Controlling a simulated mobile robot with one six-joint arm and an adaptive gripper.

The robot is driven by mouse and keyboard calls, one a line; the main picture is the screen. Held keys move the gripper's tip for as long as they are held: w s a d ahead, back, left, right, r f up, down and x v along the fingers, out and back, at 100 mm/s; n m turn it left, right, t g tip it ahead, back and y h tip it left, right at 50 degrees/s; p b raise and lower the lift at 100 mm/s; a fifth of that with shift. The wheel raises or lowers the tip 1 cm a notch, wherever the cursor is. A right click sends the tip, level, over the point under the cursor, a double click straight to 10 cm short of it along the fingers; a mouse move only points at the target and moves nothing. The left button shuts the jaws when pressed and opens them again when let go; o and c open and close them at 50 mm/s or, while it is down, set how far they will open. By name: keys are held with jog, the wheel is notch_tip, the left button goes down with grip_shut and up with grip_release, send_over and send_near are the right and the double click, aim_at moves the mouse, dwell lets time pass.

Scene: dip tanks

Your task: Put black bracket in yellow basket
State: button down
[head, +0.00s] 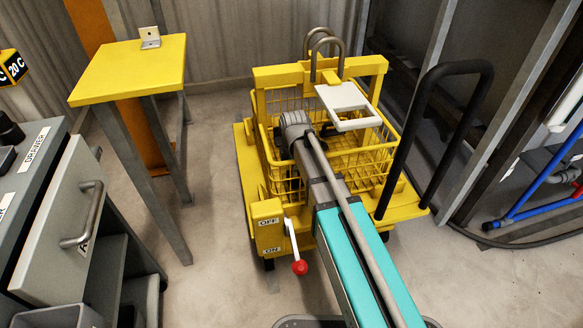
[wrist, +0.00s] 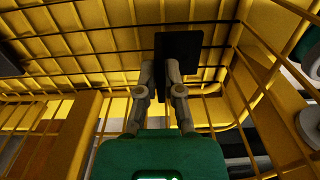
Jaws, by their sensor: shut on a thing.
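The yellow basket (head: 370,160) is a wire basket on a yellow wheeled cart. In the wrist view its wire floor and walls (wrist: 95,55) surround my gripper (wrist: 161,68). The black bracket (wrist: 180,46) is a dark flat piece at the tips of my gripper's fingers. The fingers are shut on it, inside the basket and close over the wire floor. I cannot tell whether the bracket touches the floor.
A black handle (head: 440,110) rises at the cart's right. A lever with a red knob (head: 300,267) is at its front. A yellow table (head: 130,68) with a metal bracket (head: 150,38) stands left.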

jog(key=w, duration=0.2)
jog(key=a, duration=0.1)
jog(key=shift+w+f+b, duration=0.4)
jog(key=shift+f, duration=0.2)
jog(key=shift+d+f+b, duration=0.1)
jog(key=shift+b, duration=0.25)
jog(key=c, duration=0.8)
grip_release()
notch_tip(320, 180, up, 12)
jog(key=p, duration=1.2)
